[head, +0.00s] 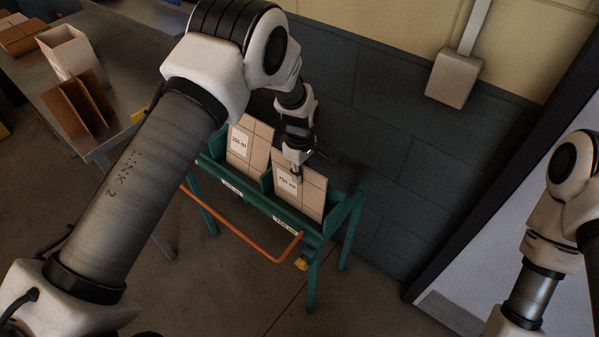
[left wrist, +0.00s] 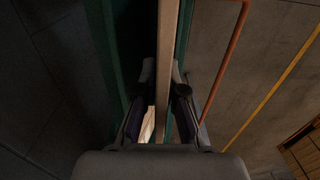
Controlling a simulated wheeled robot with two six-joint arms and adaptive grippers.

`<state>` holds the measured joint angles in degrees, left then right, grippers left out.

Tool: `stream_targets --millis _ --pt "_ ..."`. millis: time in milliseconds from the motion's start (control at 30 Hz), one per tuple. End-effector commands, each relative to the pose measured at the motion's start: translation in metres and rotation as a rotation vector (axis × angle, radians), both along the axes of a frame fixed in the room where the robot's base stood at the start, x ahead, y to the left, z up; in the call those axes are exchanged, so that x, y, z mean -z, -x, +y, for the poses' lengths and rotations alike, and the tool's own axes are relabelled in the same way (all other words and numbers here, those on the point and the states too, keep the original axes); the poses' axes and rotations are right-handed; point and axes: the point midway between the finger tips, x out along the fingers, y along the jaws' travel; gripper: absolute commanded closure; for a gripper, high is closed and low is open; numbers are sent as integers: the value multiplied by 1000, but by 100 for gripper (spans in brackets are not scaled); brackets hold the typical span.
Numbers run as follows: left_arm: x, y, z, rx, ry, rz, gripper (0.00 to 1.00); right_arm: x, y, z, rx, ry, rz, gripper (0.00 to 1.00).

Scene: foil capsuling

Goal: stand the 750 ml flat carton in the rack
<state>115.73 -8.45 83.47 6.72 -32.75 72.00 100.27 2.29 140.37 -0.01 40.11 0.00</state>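The 750 ml flat carton (head: 313,193), tan with a white label, stands slightly tilted in the right compartment of the green rack (head: 325,228). My left gripper (head: 296,172) is at its top edge, with one finger in front of its face. In the left wrist view the two fingers (left wrist: 164,90) close on either side of the carton's narrow edge (left wrist: 168,45). The carton's lower end is hidden behind the rack's front rail. My right arm shows at the right edge, but its gripper is out of view.
A 200 ml carton (head: 246,148) stands in the rack's left compartment. An orange bar (head: 262,252) juts from the rack's front. A dark wall is close behind. A metal table (head: 107,100) with brown and white boxes stands at left. The floor in front is clear.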

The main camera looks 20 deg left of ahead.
Motion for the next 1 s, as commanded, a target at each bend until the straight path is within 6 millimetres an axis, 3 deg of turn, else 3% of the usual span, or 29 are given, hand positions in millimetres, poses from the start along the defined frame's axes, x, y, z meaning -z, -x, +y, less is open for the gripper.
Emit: stream_targets --millis 33,67,467,567,800,1000 --pt "0 0 0 0 0 0 72 0 0 0 0 0 0 60" --pt "0 0 0 0 0 0 63 0 0 0 0 0 0 60" --pt "-8 0 0 0 -1 -1 63 0 0 0 0 0 0 60" --pt "-26 -1 0 1 0 -2 63 0 0 0 0 0 0 60" --pt "-87 -2 0 0 0 -2 63 0 0 0 0 0 0 60" --pt "-117 -1 0 0 0 0 63 0 0 0 0 0 0 60"
